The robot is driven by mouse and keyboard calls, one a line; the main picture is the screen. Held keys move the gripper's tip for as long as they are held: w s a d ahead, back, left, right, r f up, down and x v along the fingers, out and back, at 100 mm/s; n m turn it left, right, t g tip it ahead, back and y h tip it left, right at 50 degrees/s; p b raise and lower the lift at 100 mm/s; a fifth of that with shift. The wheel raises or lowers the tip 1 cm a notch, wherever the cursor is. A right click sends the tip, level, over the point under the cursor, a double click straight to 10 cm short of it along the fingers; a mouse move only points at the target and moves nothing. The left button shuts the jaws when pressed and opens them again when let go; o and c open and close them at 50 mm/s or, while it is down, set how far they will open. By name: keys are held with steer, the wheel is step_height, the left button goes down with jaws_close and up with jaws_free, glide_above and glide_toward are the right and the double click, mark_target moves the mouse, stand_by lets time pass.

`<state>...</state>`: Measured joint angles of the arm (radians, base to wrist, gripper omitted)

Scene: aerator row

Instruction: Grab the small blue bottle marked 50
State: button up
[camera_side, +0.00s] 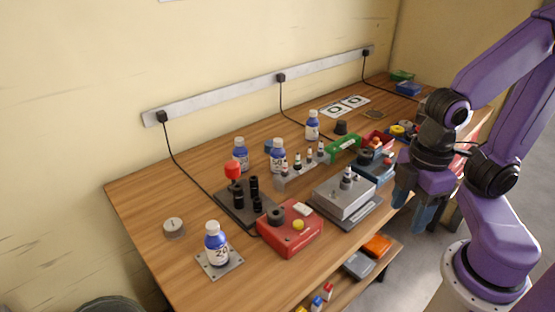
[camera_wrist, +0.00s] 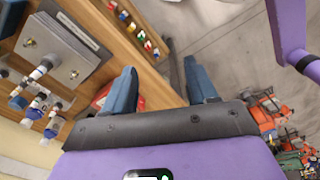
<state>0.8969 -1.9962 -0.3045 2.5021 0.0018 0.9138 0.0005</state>
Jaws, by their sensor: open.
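Several small blue bottles with white caps and white labels stand upright on the wooden table in the side view. The front bottle (camera_side: 216,245) stands on a metal plate, and its label seems to read 20. Two more bottles, a left one (camera_side: 240,154) and a right one (camera_side: 277,157), stand mid-table. Another bottle (camera_side: 312,126) stands farther back. Their labels are too small to read, so I cannot tell which is marked 50. My gripper (camera_side: 415,210) is open and empty, pointing down at the table's right edge, well away from these bottles. In the wrist view my gripper (camera_wrist: 160,70) shows two parted blue fingers.
A red box (camera_side: 290,238), a grey metal box (camera_side: 343,200), a dark stand with black cylinders (camera_side: 240,203) and a rack of small vials (camera_side: 300,168) crowd the middle. A round grey lid (camera_side: 174,227) lies at left. A lower shelf holds trays.

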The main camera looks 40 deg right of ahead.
stand_by(0.3)
steer(key=w+a+f+m+t+y, duration=0.2)
steer(key=w+a+m+t+y, duration=0.45)
steer(key=w+a, duration=0.95)
steer(key=m+t+h, duration=0.5)
steer(key=m+h, duration=0.7)
steer(key=h, duration=0.2)
glide_toward(278, 141)
steer(key=shift+m, duration=0.25)
steer(key=shift+x, duration=5.4)
jaws_close()
